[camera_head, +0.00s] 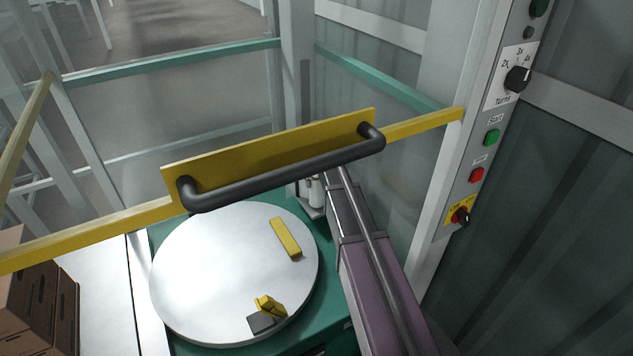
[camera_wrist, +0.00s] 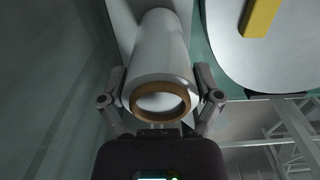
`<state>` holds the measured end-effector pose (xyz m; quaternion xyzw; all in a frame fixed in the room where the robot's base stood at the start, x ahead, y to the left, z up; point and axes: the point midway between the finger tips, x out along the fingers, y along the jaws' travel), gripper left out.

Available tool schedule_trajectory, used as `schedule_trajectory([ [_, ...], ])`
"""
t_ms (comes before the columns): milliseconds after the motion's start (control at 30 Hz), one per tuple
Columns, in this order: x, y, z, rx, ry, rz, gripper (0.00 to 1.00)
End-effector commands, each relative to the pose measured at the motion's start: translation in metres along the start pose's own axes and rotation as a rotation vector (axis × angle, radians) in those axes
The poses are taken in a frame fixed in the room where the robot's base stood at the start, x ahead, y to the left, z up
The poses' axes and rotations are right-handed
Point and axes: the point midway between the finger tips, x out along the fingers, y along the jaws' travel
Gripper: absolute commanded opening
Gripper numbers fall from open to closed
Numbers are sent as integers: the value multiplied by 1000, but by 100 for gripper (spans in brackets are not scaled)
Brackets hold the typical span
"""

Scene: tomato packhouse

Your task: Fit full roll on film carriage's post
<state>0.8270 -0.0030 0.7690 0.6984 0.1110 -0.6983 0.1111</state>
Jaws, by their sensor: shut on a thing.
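The roll (camera_wrist: 158,58) is a pale, whitish cylinder with a brown cardboard core ring (camera_wrist: 160,104) at the end facing the wrist camera. My gripper (camera_wrist: 160,82) is shut on the roll, one finger against each side near the core end. The roll's far end runs toward the top of the wrist view. In the head view a small pale cylindrical shape (camera_head: 315,188) shows just below the black handle; I cannot tell whether it is the roll or part of the film carriage. The carriage's post is not discernible in either view.
A yellow guard bar with a black handle (camera_head: 285,170) crosses the head view. Below it is a round, pale turntable (camera_head: 210,265) with yellow blocks on its top. A control post (camera_head: 487,110) with buttons stands right. Brown cartons (camera_head: 32,300) are at lower left.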

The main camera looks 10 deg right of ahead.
Motion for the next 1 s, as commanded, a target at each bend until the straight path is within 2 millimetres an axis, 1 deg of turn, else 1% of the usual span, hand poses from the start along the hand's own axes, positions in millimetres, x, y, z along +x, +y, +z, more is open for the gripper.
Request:
schedule_trajectory([
  [133, 0, 0, 0, 0, 0, 0, 44],
  [167, 0, 0, 0, 0, 0, 0, 85],
  [200, 0, 0, 0, 0, 0, 0, 97],
  [233, 0, 0, 0, 0, 0, 0, 100],
  [1000, -2, 0, 0, 0, 0, 0, 100],
])
